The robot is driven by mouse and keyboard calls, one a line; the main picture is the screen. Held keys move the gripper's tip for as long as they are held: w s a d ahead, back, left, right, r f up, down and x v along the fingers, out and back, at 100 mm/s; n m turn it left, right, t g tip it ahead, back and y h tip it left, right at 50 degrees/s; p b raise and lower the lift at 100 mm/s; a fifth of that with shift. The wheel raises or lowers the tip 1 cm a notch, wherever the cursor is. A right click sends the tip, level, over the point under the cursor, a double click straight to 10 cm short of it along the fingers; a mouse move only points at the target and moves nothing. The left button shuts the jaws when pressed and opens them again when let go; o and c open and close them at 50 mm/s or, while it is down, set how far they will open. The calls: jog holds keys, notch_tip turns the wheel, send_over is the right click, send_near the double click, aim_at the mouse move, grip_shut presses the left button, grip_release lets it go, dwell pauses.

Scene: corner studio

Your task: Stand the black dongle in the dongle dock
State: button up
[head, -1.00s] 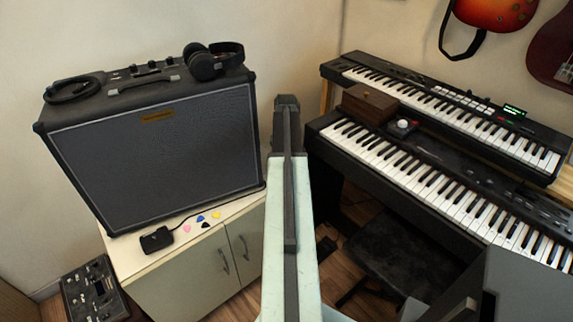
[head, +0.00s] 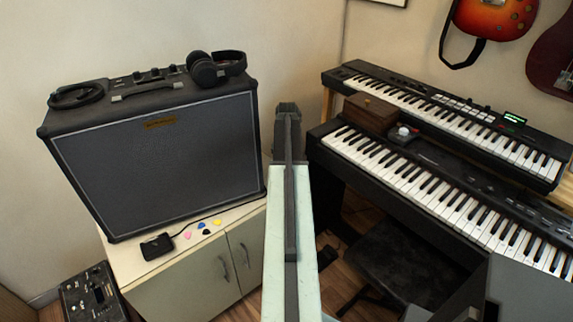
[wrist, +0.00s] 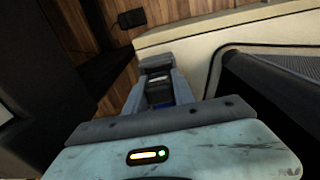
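My gripper (head: 287,115) is seen from behind in the head view, pointing away from me, in the air between the cabinet and the keyboards. In the wrist view my gripper (wrist: 158,85) has a small dark piece with a pale mark between its fingers. It looks like the black dongle (wrist: 157,93), mostly hidden by the fingers. A small black box with a cable (head: 157,247), which looks like the dongle dock, sits at the front left of the cabinet top. My gripper is to the right of it and apart from it.
A large amplifier (head: 160,160) fills most of the cabinet top (head: 150,268). Coloured picks (head: 203,230) lie right of the black box. Two keyboards (head: 440,190) stand at right, with a black stool (head: 385,260) below. A mixer (head: 92,297) stands at lower left.

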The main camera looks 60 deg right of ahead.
jog(key=shift+s+a+r+p, duration=0.15)
jog(key=shift+s+r+p, duration=0.1)
jog(key=shift+p, duration=0.35)
jog(key=r+p, duration=1)
jog(key=p, duration=0.1)
jog(key=shift+w+d+r, duration=0.3)
jog(key=shift+f, duration=0.1)
